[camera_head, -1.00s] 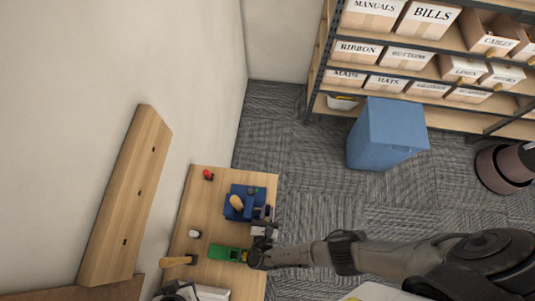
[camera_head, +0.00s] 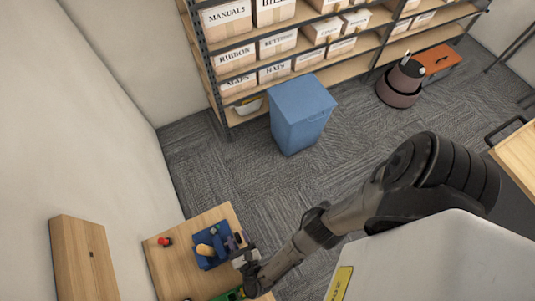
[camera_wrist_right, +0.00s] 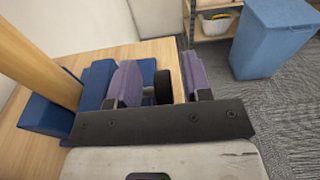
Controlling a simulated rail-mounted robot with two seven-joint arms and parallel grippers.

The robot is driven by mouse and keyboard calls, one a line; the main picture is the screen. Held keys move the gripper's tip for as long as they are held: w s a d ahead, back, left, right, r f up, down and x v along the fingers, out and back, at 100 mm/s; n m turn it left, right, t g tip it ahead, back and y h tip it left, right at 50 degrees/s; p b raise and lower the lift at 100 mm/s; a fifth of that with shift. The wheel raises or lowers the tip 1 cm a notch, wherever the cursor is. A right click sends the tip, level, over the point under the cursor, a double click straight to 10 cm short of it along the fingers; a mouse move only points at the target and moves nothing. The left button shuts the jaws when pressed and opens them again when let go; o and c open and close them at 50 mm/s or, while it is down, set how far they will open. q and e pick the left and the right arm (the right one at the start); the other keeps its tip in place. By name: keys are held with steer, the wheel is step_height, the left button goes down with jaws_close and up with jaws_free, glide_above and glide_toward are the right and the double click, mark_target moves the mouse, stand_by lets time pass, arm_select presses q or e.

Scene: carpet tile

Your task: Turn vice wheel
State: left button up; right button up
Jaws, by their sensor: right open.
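The blue vice (camera_head: 208,254) stands on the wooden workbench (camera_head: 170,270) in the head view, with a tan wooden piece (camera_head: 204,250) at it. In the right wrist view, the vice's blue body (camera_wrist_right: 98,85) is on the left and the wooden piece (camera_wrist_right: 45,55) rises at far left. A dark wheel (camera_wrist_right: 162,87) on a grey shaft shows between the purple fingers of my right gripper (camera_wrist_right: 160,80). The fingers are apart, one on each side of the wheel; contact is not clear. My right gripper (camera_head: 236,243) is beside the vice in the head view. My left gripper is out of view.
A red item (camera_head: 165,241) stands at the bench's back edge and a green item (camera_head: 228,295) near the bottom. A blue bin (camera_head: 300,115) and a shelf of labelled boxes (camera_head: 228,55) stand beyond. Carpet between bench and bin is clear.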

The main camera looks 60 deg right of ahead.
steer(key=s+d+r+p, duration=0.2)
steer(key=s+d+r, duration=0.6)
steer(key=r, duration=0.1)
steer(key=shift+s, duration=0.25)
steer(key=shift+r, duration=0.1)
stand_by(0.4)
